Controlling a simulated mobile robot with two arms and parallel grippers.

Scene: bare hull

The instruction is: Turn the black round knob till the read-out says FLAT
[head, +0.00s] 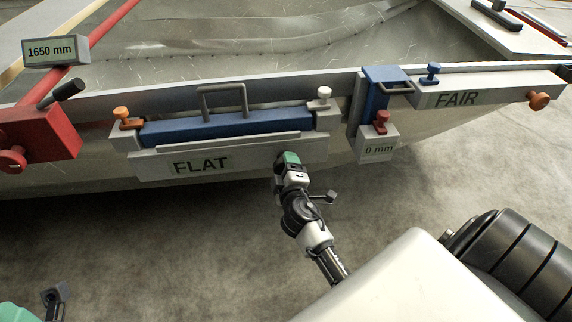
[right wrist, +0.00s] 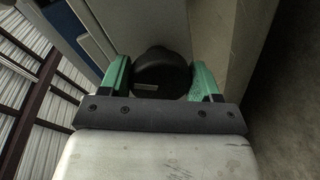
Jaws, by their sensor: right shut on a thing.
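The black round knob (right wrist: 162,70) sits between the two green fingers of my right gripper (right wrist: 163,82) in the right wrist view. The fingers touch it on both sides and are shut on it. In the head view my right gripper (head: 287,158) reaches up to the right end of the grey panel, and it mostly hides the knob there.
Above the read-out a blue bar (head: 228,126) with a grey handle is set on the hull's edge, between an orange knob (head: 121,113) and a white knob (head: 324,93). To the right are a "0 mm" block (head: 379,150) and a FAIR plate (head: 457,98). A red clamp (head: 40,135) stands left.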

